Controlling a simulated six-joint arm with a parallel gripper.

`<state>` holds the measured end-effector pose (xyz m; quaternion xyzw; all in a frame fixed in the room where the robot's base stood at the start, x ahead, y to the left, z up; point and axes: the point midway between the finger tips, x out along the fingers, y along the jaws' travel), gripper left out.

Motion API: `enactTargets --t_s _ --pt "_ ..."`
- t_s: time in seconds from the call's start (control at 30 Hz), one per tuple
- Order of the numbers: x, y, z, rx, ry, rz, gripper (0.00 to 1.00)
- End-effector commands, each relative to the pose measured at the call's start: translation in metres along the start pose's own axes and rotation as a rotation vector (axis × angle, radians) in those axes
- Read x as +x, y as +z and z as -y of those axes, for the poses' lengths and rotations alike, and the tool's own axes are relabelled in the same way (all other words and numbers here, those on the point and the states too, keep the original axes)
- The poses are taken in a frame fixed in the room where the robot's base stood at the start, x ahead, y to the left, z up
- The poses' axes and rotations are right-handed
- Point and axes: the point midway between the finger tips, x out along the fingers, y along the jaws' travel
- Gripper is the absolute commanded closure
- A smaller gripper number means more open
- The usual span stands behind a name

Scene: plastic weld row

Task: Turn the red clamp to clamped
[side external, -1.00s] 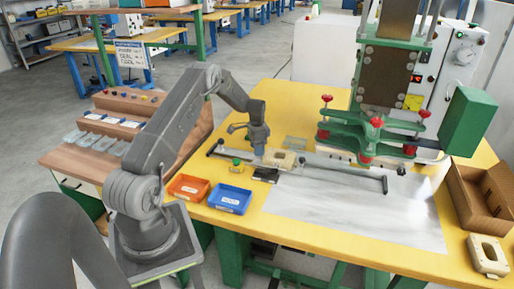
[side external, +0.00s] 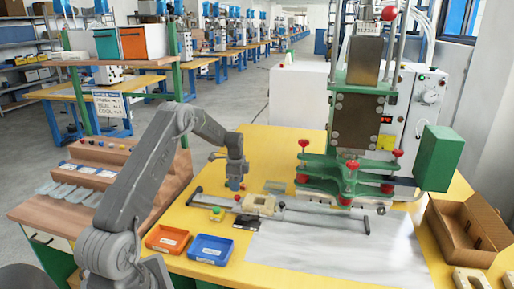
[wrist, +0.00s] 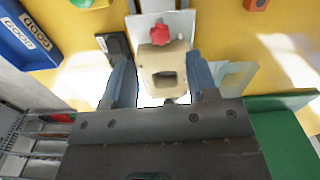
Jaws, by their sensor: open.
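A red star-shaped knob (wrist: 160,36), which looks like the red clamp, sits at the far edge of a beige block (wrist: 162,70) with a rectangular opening. It stands on a pale plate in the wrist view. The beige block also shows in the side view (side external: 260,204), on the rail at the table's middle. A small red spot (side external: 237,197) shows beside it, close below my gripper (side external: 235,186). In the wrist view my gripper's two fingers (wrist: 160,66) are apart, with the block seen between them. They hold nothing. Whether they touch the block, I cannot tell. The knob's clamp setting is unclear.
An orange bin (side external: 167,240) and a blue bin (side external: 212,249) stand at the table's front left. The green press (side external: 345,172), with several red knobs, stands right of my gripper. A cardboard box (side external: 468,228) is at the right. The pale sheet (side external: 325,252) in front is clear.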

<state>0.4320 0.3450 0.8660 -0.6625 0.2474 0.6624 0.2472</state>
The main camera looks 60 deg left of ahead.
Motion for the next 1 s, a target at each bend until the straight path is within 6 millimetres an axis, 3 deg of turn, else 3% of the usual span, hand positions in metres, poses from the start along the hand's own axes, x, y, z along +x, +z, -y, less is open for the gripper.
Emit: enactTargets --t_s 0.43,1.0 --pt "-0.087 -0.002 -0.001 -0.001 -0.005 0.0 0.47" --pt "-0.16 -0.061 -0.058 -0.047 -0.083 -0.021 0.47"
